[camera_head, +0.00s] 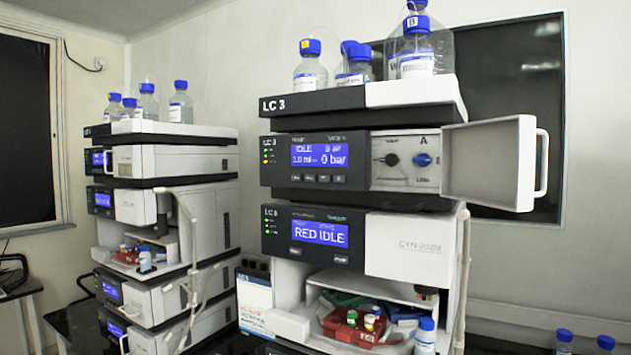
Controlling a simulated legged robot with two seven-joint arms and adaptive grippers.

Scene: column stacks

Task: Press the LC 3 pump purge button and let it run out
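The LC 3 pump module (278,181) is near the top of the right stack. Its blue display (319,155) reads IDLE and 0 bar, with what looks like 1.0 ml beside it. A row of small dark buttons (325,179) sits below the display; their labels are too small to read, so I cannot tell which is purge. The pump's white door (488,165) stands swung open to the right. Behind it a panel marked A shows a black knob (391,160) and a blue knob (422,160). Neither of my grippers is in view.
An open bay holds a red tray (346,327) with vials. Blue-capped bottles (310,67) stand on top. A second stack (160,160) stands at left. The open door juts out to the right of the pump.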

